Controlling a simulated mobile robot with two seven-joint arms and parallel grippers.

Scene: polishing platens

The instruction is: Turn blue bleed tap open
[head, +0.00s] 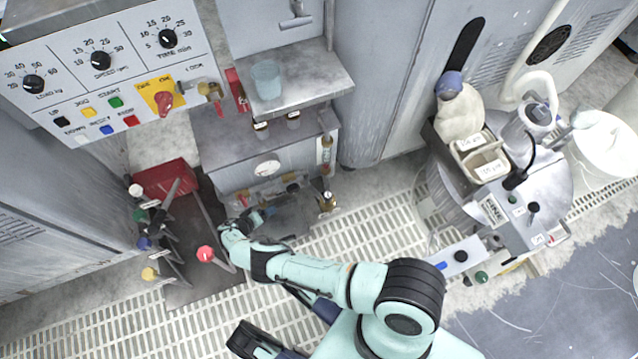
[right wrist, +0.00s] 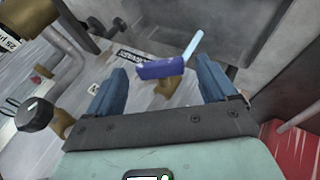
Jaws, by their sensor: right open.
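The blue bleed tap (right wrist: 160,69) shows in the right wrist view as a blue lever with a pale, upturned end, on a brass body. My right gripper (right wrist: 162,64) is open, its two blue fingers to either side of the lever with gaps between. In the head view my right gripper (head: 262,214) is low in front of the grey cabinet, under the shelf. There I cannot pick out the tap clearly from the gripper and pipework. My left gripper is not clearly in view.
A red-knobbed lever (head: 205,254) and other coloured levers stand left of my right wrist. In the wrist view a black knob (right wrist: 35,114) is at left.

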